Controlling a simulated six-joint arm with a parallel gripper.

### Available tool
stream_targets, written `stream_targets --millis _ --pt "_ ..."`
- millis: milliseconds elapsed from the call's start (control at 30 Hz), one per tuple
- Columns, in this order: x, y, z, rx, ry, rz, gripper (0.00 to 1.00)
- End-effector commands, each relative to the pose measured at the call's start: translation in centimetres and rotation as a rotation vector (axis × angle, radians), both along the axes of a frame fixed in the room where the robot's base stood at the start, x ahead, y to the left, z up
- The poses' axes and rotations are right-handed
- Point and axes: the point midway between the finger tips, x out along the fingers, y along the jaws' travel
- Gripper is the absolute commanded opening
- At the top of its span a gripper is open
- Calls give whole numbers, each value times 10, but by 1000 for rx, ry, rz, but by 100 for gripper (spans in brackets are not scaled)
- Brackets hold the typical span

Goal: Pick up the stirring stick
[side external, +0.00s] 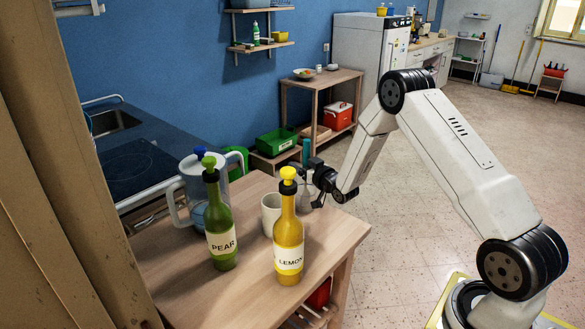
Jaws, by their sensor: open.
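A thin teal upright piece (306,151), which looks like the stirring stick, stands at the far right of the wooden table, just behind my gripper. Its lower part is hidden by the gripper. A small greyish vessel (304,198) shows under the gripper; I cannot tell whether the stick stands in it. My gripper (314,182) is open, beside the teal piece and above the table's right end. I cannot tell whether its fingers are around the stick or touching it.
A white mug (271,214), a yellow LEMON bottle (289,240) and a green PEAR bottle (219,225) stand upright close to my gripper. A clear pitcher (194,185) stands behind them. The wooden table's (190,290) front left part is bare.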

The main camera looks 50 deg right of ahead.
Motion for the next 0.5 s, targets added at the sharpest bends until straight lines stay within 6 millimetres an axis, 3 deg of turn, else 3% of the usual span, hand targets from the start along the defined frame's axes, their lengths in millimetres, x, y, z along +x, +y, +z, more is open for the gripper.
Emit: stream_targets --millis 167,400,500 --pt "0 0 0 0 0 0 73" --pt "0 0 0 0 0 0 0" --pt "0 0 0 0 -1 0 0"
